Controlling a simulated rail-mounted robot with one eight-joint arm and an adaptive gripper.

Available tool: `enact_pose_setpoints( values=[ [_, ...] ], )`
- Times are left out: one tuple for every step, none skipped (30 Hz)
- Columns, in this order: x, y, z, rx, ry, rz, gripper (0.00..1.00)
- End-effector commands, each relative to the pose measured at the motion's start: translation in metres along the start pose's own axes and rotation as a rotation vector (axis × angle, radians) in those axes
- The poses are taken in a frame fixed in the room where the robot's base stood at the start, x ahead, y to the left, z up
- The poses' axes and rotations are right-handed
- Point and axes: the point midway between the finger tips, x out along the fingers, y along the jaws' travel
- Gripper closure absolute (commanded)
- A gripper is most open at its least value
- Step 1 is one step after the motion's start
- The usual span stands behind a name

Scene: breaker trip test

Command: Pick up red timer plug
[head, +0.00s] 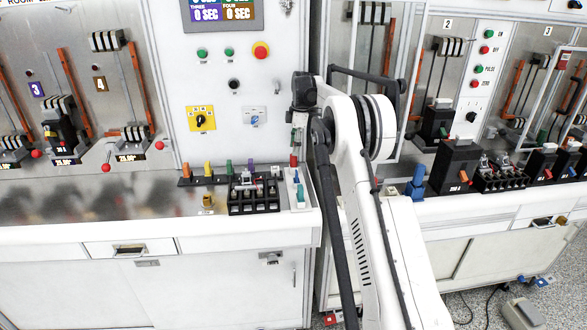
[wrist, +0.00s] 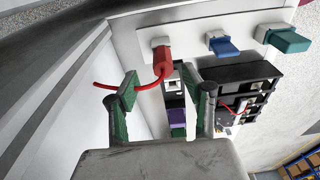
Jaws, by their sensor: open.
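The red timer plug (wrist: 163,60) stands in a white plate (wrist: 190,30) in the wrist view, with a thin red cable curving left from it. In the head view a small red piece (head: 294,160), likely the same plug, shows below my gripper at the top of the white strip. My gripper (wrist: 158,80) is open, with green pads on both fingers. Its fingertips are just short of the red plug, which lies roughly between them in the picture. The cable passes by the left finger; whether it touches cannot be told. In the head view my gripper (head: 299,130) points down and its fingertips are hard to make out.
A blue plug (wrist: 222,45) and a teal plug (wrist: 285,39) stand in the same plate, right of the red one. A black terminal block (head: 254,194) is close to the strip. Coloured pieces line the bench behind it. A tall panel (head: 225,80) rises behind.

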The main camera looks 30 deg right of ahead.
Motion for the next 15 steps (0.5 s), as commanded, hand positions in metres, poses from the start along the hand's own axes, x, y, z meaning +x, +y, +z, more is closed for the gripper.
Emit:
enact_pose_setpoints(
  values=[
    [0.002, 0.0, 0.0, 0.0, 0.0, 0.0, 0.56],
    [0.003, 0.0, 0.0, 0.0, 0.0, 0.0, 0.56],
    [0.005, 0.0, 0.0, 0.0, 0.0, 0.0, 0.56],
    [0.006, 0.0, 0.0, 0.0, 0.0, 0.0, 0.56],
    [0.009, -0.001, 0.0, 0.0, 0.0, 0.0, 0.56],
    [0.013, -0.001, 0.0, 0.0, 0.0, 0.0, 0.56],
    [0.016, -0.002, 0.0, 0.0, 0.0, 0.0, 0.56],
    [0.02, -0.003, 0.0, 0.0, 0.0, 0.0, 0.56],
    [0.026, -0.003, 0.0, 0.0, 0.0, 0.0, 0.56],
    [0.03, -0.004, 0.0, 0.0, 0.0, 0.0, 0.56],
    [0.034, -0.005, 0.0, 0.0, 0.0, 0.0, 0.56],
    [0.04, -0.005, 0.0, 0.0, 0.0, 0.0, 0.56],
    [0.043, -0.004, 0.0, 0.0, 0.0, 0.0, 0.56],
    [0.046, -0.004, 0.0, 0.001, 0.0, 0.0, 0.56],
    [0.05, -0.005, 0.001, 0.001, 0.0, 0.0, 0.56]
  ],
)
